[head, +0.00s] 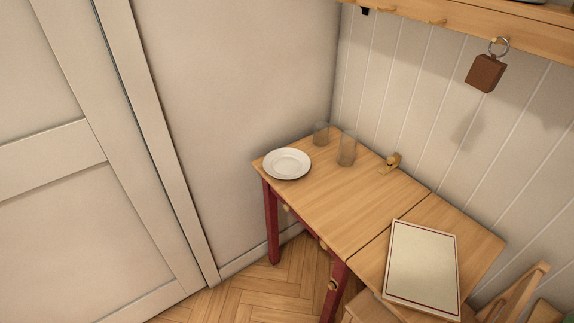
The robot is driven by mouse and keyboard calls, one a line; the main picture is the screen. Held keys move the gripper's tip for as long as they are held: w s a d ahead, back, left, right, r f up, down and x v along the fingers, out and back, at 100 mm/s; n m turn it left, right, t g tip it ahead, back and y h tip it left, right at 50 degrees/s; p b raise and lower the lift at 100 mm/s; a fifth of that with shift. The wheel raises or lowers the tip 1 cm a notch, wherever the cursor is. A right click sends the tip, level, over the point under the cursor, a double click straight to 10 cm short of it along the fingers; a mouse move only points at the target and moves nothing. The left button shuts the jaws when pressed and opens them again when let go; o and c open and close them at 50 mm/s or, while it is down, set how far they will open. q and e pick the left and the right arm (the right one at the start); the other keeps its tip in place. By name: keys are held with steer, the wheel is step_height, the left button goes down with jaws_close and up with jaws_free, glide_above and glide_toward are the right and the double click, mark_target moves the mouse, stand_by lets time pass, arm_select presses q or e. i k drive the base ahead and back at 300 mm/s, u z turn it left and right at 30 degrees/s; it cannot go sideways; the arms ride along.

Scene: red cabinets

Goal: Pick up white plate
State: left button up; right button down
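A round white plate (287,164) lies flat on the far left end of a wooden table (338,205) with red legs. Its left edge is close to the table's left edge. Nothing covers the plate. Neither of my grippers shows in the head view.
A red-bordered white board (423,266) lies at the table's near end. A brown tag (485,73) hangs from a wall rail (460,28). A wooden chair (515,295) is at lower right.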

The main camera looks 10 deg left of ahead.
mark_target(285, 163)
steer(key=k, duration=0.55)
steer(key=u, duration=0.7)
steer(key=i, duration=1.3)
steer(key=u, duration=0.15)
